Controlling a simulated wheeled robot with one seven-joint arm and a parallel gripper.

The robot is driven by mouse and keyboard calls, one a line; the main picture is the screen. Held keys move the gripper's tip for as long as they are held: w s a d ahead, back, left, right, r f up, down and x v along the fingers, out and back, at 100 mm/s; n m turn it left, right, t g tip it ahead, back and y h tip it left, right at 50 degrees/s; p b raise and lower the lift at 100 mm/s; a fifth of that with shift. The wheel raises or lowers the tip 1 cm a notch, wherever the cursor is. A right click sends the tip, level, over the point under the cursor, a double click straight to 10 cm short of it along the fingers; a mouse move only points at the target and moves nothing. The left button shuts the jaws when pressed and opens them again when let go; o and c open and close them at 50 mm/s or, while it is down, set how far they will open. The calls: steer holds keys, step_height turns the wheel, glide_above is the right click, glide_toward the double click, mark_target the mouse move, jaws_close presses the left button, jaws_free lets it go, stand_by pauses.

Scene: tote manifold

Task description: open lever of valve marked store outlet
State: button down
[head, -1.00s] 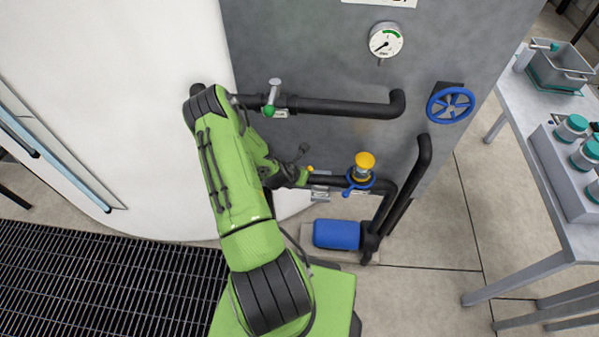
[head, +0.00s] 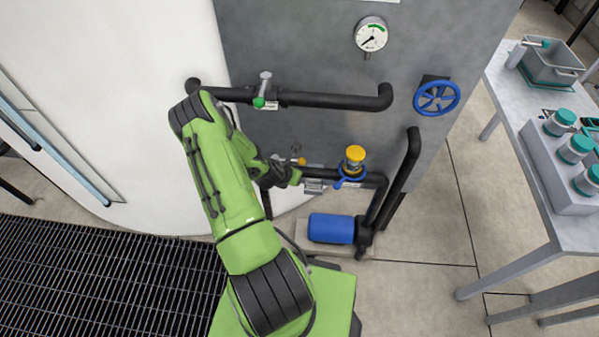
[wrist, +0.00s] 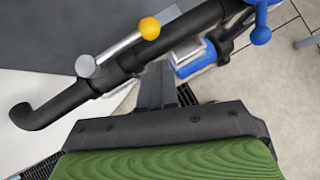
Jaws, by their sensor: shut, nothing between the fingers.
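A lever with a yellow ball end (wrist: 149,28) and a grey round cap (wrist: 85,66) sits on the lower black pipe (wrist: 75,95). In the wrist view its silver bar runs roughly along the pipe. In the head view the yellow ball (head: 302,161) shows just beyond my wrist. A small label plate (wrist: 187,52) is beside the pipe; I cannot read which valve it names. My gripper (wrist: 160,80) is shut and empty, close to the pipe on the near side of the lever. Whether it touches the pipe is unclear. My arm hides part of this pipe in the head view.
A yellow-topped valve with a blue handle (head: 354,160) stands right of the lever. A green-ended lever (head: 260,101) is on the upper pipe. A blue handwheel (head: 437,97), a gauge (head: 371,34) and a blue pump (head: 331,228) are nearby. A bench (head: 560,225) stands right.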

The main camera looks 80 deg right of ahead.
steer(key=s+p+v, duration=0.1)
steer(key=p+v, duration=0.1)
steer(key=v, duration=0.8)
steer(key=shift+s+a, duration=0.25)
steer(key=shift+s, duration=0.1)
